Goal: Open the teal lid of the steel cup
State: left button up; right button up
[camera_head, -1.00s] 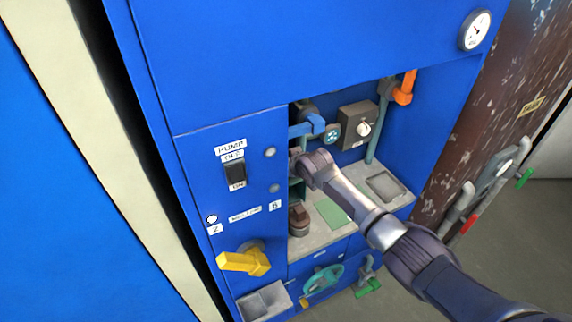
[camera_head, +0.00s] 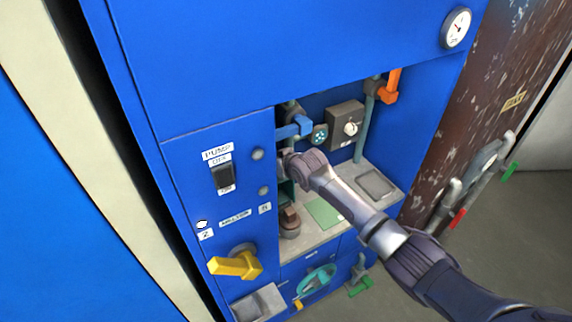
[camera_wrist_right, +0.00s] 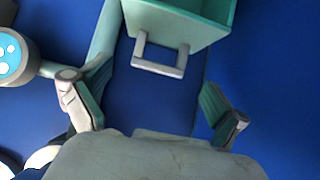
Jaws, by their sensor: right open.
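In the right wrist view a teal box-like part (camera_wrist_right: 200,22) with a grey loop handle (camera_wrist_right: 160,67) is at the top centre; I cannot tell whether it is the cup's lid. My right gripper (camera_wrist_right: 152,106) is open, its two fingers apart and empty, with the handle above the gap between them in the picture. In the head view my right gripper is at the left side of the blue cabinet's recess, its fingers mostly hidden by my wrist. A small teal part (camera_head: 286,192) shows just below it. No steel cup is clearly recognisable. My left gripper is not in view.
The recess holds a blue valve handle (camera_head: 296,127), a grey box with a knob (camera_head: 345,122), an orange handle (camera_head: 388,88) and a round brownish fitting (camera_head: 289,222). Left of it are a pump switch (camera_head: 222,177) and a yellow handle (camera_head: 235,264). The recess shelf is partly clear.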

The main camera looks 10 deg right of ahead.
jog(key=v, duration=0.9)
jog(key=shift+s+d+r, duration=0.1)
